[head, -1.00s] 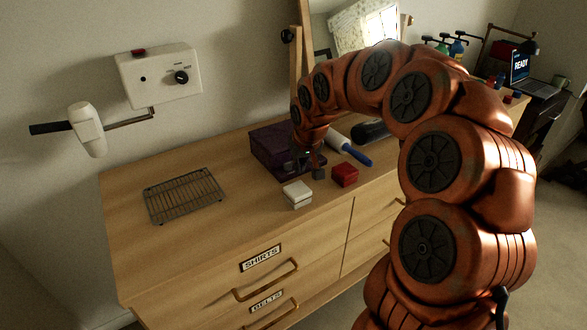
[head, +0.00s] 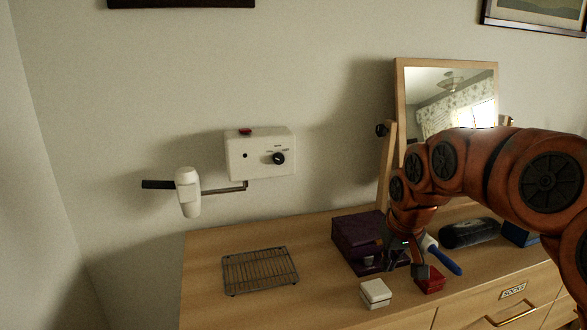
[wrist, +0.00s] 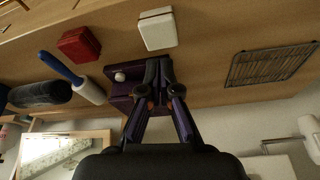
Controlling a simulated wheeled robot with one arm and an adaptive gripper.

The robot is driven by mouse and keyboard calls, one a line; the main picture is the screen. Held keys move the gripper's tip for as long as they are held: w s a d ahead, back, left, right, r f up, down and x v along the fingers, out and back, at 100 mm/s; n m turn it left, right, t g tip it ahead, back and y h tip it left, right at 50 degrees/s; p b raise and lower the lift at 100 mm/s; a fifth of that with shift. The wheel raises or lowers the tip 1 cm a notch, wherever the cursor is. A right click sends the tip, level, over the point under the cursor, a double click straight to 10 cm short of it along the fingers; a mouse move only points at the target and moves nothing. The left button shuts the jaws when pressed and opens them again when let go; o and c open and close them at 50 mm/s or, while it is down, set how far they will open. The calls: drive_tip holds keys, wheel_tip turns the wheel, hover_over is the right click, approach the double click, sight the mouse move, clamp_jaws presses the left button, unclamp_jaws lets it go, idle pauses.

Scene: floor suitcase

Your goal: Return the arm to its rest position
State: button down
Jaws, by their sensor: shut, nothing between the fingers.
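My arm reaches in from the right in the head view, bent over the wooden dresser top (head: 210,290). My gripper (head: 410,262) points down in front of the purple box (head: 358,234), close to the red box (head: 430,280) and the white box (head: 375,293). In the wrist view my gripper (wrist: 160,72) is shut with nothing between its fingers. The purple box (wrist: 122,92) shows partly behind the fingers there. I cannot tell whether the fingertips touch it.
A wire rack (head: 260,270) lies on the dresser's left part, with bare wood around it. A blue-handled roller (head: 446,262) and a dark cylinder (head: 470,233) lie to the right. A mirror (head: 450,95) stands behind. A hair dryer (head: 188,192) hangs beside a white wall unit (head: 260,155).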

drive_tip(key=s+a+f+g+p, duration=0.1)
drive_tip(key=s+a+g+p, duration=0.1)
drive_tip(key=s, duration=1.4)
drive_tip(key=s+a+f+g+p, duration=0.1)
drive_tip(key=s+a+g+p, duration=0.1)
drive_tip(key=s, duration=1.4)
drive_tip(key=shift+a+f+g+p, duration=0.25)
drive_tip(key=shift+g+p, duration=0.35)
drive_tip(key=shift+p, duration=0.25)
